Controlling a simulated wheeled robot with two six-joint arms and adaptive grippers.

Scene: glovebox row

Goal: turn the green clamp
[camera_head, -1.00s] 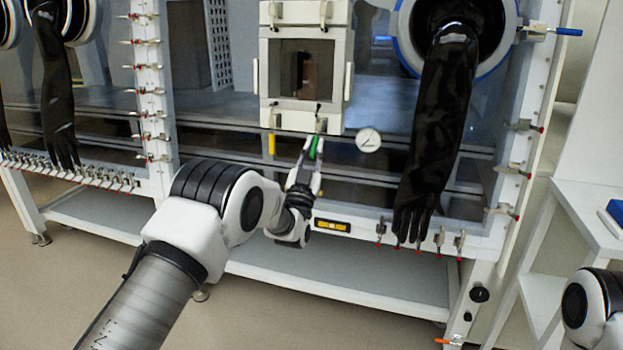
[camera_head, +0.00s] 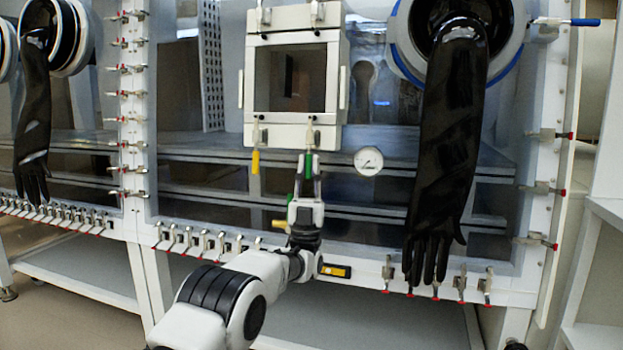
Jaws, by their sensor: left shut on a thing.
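The green clamp (camera_head: 309,165) is at the lower right edge of the small white-framed hatch door (camera_head: 328,75). Its green handle hangs down nearly vertical. My left gripper (camera_head: 307,176) reaches up from below and is shut on the green handle, its fingers on either side of it. The fingers hide part of the handle's lower end. My right gripper is not in view.
A yellow-handled clamp (camera_head: 256,160) hangs to the left. A round gauge (camera_head: 368,160) is close on the right. A black glove (camera_head: 446,150) hangs further right. Several red-tipped clamps (camera_head: 437,280) and a yellow level (camera_head: 336,270) line the lower frame.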

